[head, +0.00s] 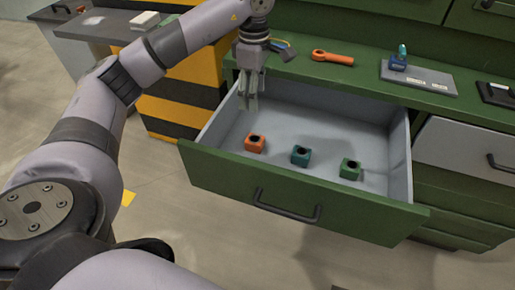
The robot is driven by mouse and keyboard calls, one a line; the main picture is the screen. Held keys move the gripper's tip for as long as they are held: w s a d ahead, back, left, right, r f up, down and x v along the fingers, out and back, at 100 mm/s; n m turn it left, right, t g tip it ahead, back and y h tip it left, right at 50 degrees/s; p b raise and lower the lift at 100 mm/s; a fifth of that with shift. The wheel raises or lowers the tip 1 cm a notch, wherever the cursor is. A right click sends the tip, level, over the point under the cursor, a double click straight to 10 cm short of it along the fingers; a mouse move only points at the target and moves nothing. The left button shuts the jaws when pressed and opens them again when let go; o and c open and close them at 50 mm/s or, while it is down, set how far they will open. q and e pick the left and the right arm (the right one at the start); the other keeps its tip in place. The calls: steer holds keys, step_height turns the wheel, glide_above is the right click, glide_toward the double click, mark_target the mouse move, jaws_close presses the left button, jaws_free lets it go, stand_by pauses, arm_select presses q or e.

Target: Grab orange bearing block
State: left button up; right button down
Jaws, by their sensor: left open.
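The orange bearing block (255,143) sits on the floor of an open green drawer (290,195), toward its left side. A teal block (301,156) and a green block (350,169) stand to its right in the same drawer. My left gripper (248,108) points down over the drawer's left rear part, above and behind the orange block in the picture. It is open and empty, with its fingers apart from the block. My right gripper is not in view.
The green bench top behind holds an orange wrench-like tool (332,57), a grey plate (418,78) and a blue bottle-like item (398,62). The drawer's walls surround the blocks. A yellow-and-black striped cabinet (185,85) stands left. The drawer's right rear floor is clear.

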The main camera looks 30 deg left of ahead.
arm_select(q)
steer(key=b, duration=0.1)
glide_above(255, 138)
step_height(255, 138, down, 12)
steer(key=shift+r, duration=0.25)
step_height(255, 138, down, 4)
steer(key=shift+s+f, duration=0.1)
steer(key=shift+f, duration=0.6)
steer(key=c, duration=0.3)
jaws_close()
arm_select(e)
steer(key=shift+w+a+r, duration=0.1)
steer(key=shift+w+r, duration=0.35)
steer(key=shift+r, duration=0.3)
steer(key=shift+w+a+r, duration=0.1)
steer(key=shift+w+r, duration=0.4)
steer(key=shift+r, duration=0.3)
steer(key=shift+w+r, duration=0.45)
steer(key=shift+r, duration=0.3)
